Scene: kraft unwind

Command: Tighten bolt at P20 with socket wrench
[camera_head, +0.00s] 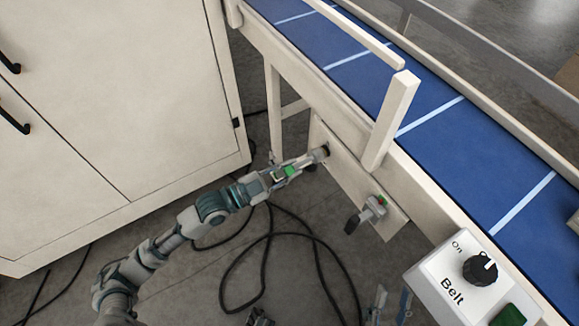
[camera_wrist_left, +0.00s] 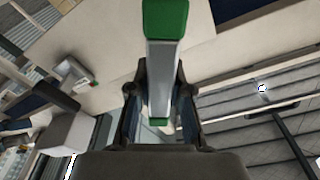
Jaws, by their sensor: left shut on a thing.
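My left gripper (camera_head: 285,172) is shut on the socket wrench, a grey tool with green parts, in front of the pale panel (camera_head: 345,180) under the conveyor. In the left wrist view the wrench (camera_wrist_left: 163,70) stands between the two fingers, its green end (camera_wrist_left: 165,18) beyond them. In the head view the far end of the tool reaches a dark round spot (camera_head: 324,151) on the panel; whether it is seated on a bolt I cannot tell. No P20 label is readable. The fingertips of my right gripper (camera_head: 391,302) show apart at the bottom edge.
A grey fitting with green and black parts (camera_head: 372,210) sits on the panel's lower right. The blue conveyor (camera_head: 440,120) runs above. A belt control box (camera_head: 450,275) stands at lower right. A white cabinet (camera_head: 120,90) is at left. Black cables (camera_head: 268,235) lie on the floor.

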